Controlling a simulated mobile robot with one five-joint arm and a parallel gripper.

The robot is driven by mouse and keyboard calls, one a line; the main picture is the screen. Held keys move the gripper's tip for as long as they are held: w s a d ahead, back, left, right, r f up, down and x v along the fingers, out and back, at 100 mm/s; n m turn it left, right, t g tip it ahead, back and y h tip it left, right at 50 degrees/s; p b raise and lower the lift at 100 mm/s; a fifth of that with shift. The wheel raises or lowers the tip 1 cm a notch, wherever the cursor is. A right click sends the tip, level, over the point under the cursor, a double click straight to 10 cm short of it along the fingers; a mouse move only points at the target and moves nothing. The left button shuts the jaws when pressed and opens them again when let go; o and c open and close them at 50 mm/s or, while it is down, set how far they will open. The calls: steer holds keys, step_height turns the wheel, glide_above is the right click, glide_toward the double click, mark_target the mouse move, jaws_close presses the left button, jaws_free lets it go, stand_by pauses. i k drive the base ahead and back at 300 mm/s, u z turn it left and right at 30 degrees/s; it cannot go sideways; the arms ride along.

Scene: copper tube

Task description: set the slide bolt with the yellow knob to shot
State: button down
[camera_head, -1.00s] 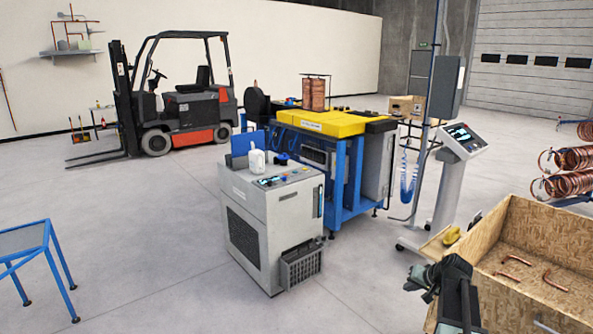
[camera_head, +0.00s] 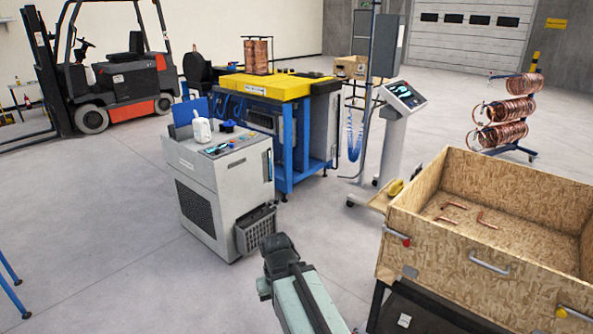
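A yellow knob (camera_head: 561,313) shows low on the front of the wooden crate, near the lower right corner of the picture. It is small, and part of its fitting is cut off by the picture's edge, so I cannot tell how its bolt stands. A red knob (camera_head: 406,241) sits on a similar small fitting at the left of the same crate front. My gripper (camera_head: 272,262) is at the bottom middle, well left of the crate and apart from both knobs. Its fingers are dark and seen from behind, so their opening does not show.
The open wooden crate (camera_head: 440,252) has a handle (camera_head: 490,262) on its front and copper pieces inside. It stands on a dark frame. A grey cabinet (camera_head: 222,185) with a basket stands left of my gripper. Bare floor lies between cabinet and crate.

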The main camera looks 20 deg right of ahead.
mark_target(561, 311)
steer(key=z, duration=1.2)
steer(key=i, duration=0.45)
steer(key=u, duration=0.85)
